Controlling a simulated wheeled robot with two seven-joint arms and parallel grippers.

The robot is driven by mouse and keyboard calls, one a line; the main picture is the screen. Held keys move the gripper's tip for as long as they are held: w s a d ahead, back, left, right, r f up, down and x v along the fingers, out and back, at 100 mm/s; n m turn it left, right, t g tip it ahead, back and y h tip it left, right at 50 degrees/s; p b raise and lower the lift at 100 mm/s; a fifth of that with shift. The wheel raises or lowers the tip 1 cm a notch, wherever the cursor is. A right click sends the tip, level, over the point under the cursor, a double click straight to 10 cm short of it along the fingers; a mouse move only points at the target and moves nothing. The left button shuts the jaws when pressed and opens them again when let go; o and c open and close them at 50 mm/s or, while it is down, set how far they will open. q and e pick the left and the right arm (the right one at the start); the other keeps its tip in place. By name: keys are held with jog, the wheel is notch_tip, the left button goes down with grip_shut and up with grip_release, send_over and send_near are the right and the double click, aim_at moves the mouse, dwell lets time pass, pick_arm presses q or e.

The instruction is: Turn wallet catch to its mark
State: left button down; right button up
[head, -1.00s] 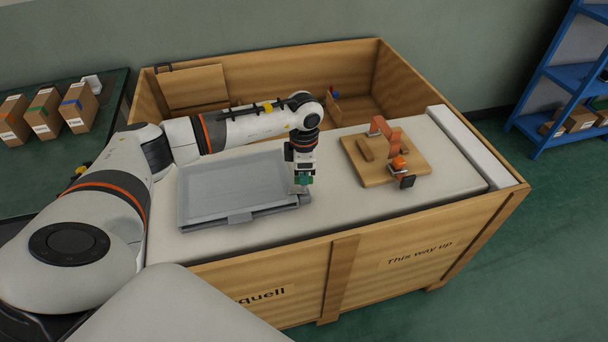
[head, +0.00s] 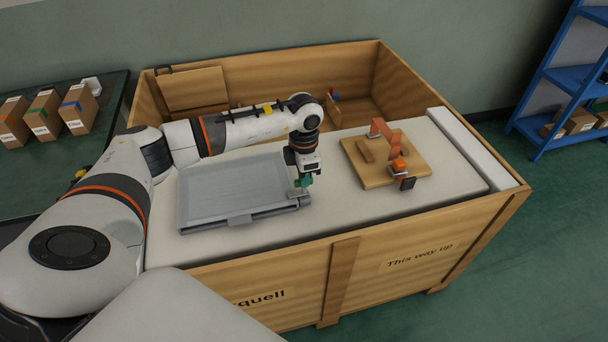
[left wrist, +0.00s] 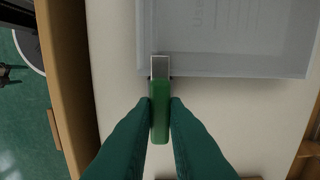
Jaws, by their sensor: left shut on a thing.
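The wallet is a flat, translucent grey case (head: 235,188) lying on the pale top of the crate; its edge also shows in the left wrist view (left wrist: 235,72). The catch is a short green bar (left wrist: 158,118) with a grey metal end at the wallet's edge. My left gripper (head: 304,182) points down at the wallet's right front corner. In the left wrist view its green fingers (left wrist: 159,108) are shut on the catch, one on each side. I cannot make out the mark. My right gripper is not in view.
A wooden board (head: 376,176) with an orange bracket (head: 383,131) and an orange knob stands to the right of the gripper. The wooden crate (head: 335,275) surrounds the pale top. Small cartons (head: 78,108) stand on the table at left; a blue shelf (head: 563,75) is at right.

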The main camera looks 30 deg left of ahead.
pick_arm(q)
jog(key=c, duration=1.4)
grip_release()
jog(key=shift+c, duration=0.2)
notch_tip(320, 180, up, 12)
jog(key=b, duration=0.1)
